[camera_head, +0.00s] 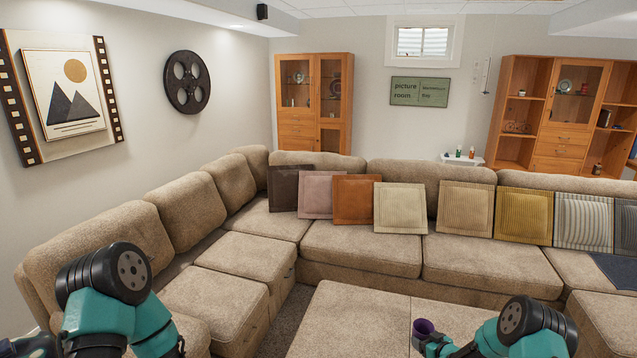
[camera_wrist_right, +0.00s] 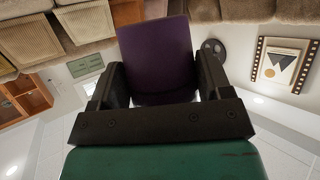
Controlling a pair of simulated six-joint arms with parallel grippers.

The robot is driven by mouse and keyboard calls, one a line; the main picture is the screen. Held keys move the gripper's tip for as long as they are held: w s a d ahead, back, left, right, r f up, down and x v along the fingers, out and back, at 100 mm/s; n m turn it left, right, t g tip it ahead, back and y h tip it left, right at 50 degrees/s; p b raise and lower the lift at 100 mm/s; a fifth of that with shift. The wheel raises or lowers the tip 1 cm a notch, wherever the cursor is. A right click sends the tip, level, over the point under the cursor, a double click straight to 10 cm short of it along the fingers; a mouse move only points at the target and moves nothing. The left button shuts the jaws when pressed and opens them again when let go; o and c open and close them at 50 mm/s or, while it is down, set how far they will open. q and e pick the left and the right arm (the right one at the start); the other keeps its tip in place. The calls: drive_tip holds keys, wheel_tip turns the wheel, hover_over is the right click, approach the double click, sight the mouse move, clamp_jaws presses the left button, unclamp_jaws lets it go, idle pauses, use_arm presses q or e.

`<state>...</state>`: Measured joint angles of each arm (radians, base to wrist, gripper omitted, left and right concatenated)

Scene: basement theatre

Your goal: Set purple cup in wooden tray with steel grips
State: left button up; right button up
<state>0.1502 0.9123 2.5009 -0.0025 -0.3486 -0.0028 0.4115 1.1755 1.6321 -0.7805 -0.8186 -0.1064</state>
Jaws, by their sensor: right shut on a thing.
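The purple cup (camera_head: 423,328) is at the bottom of the head view, in front of the beige ottoman. My right gripper (camera_head: 437,345) is at the cup, low in the head view. In the right wrist view the cup (camera_wrist_right: 157,58) sits between the two black fingers of my right gripper (camera_wrist_right: 158,80), which are shut on it. I see no wooden tray with steel grips in either view.
A beige sectional sofa (camera_head: 335,245) with several cushions spans the middle. The beige ottoman (camera_head: 350,320) lies close in front, its visible top bare. Wooden cabinets (camera_head: 314,100) stand along the back wall. A small white side table (camera_head: 462,160) with small items stands behind the sofa.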

drive_tip(key=s+a+r+m+h, duration=0.2)
drive_tip(key=s+a, duration=0.5)
drive_tip(key=a, duration=0.1)
drive_tip(key=s+a+r+m+t+h, duration=0.1)
drive_tip(key=s+a+r+m+h, duration=0.1)
drive_tip(key=s+a, duration=0.5)
drive_tip(key=shift+s+a+h, duration=0.2)
drive_tip(key=shift+a+h, duration=0.2)
drive_tip(key=shift+a, duration=0.5)
drive_tip(key=s+a+r+n+g+y, duration=0.1)
drive_tip(key=s+a+r+n+y, duration=0.1)
drive_tip(key=a+r+n+y, duration=0.2)
drive_tip(key=s+a+r+n+g+y, duration=0.1)
drive_tip(key=a+r+n+g+y, duration=0.1)
drive_tip(key=a+r, duration=0.9)
wheel_tip(320, 180, up, 6)
drive_tip(key=n+y, duration=0.1)
drive_tip(key=y, duration=0.1)
drive_tip(key=shift+s+a+n+y, duration=0.2)
drive_tip(key=shift+s+n+y, duration=0.2)
